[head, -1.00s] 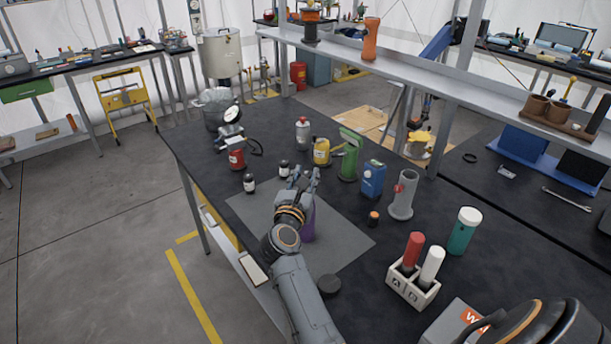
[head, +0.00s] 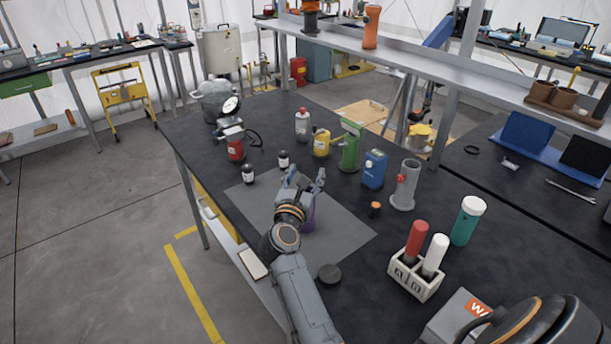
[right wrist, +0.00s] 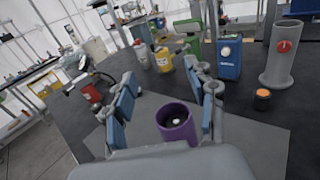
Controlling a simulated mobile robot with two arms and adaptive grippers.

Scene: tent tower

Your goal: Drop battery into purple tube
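The purple tube (head: 308,218) stands upright on the grey mat, partly hidden behind my right gripper (head: 306,175) in the head view. In the right wrist view the purple tube (right wrist: 177,123) shows its open top, with a small pale spot inside; I cannot tell for sure whether that is a battery's end. The blue-padded fingers of my right gripper (right wrist: 164,72) are spread wide, with nothing held between them. The tube's mouth appears below and between them. No battery can be clearly made out elsewhere. My left gripper is not in view.
Around the grey mat (head: 345,245) stand small dark bottles (head: 248,175), a green holder (head: 350,147), a blue box (head: 374,169), a grey tube (head: 404,187) and a small orange-topped cylinder (head: 375,210). A white holder (head: 413,282) carries red and white cylinders. A black disc (head: 329,273) lies at the mat's near edge.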

